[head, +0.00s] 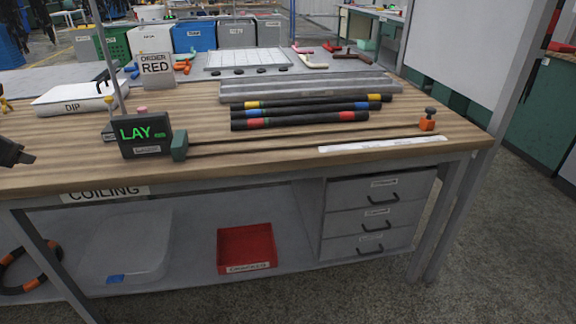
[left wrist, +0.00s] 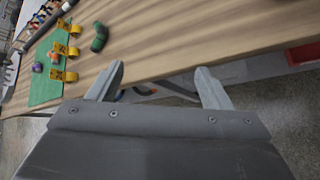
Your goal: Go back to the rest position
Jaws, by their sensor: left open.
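My left gripper (head: 18,154) shows only partly at the left edge of the head view, by the bench's left front. In the left wrist view its two fingers (left wrist: 160,74) are spread apart with nothing between them. The wooden bench top (head: 80,178) lies beyond the fingers there, with its edge (left wrist: 190,65) crossing behind them. My right gripper is in neither view. Three black hoses with coloured bands (head: 300,118) lie side by side on the bench, apart from the gripper.
A display reading LAY (head: 145,137) stands near the bench front. A long measuring rail (head: 290,142) runs right from it. A green mat with yellow clips (left wrist: 50,70) shows in the left wrist view.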

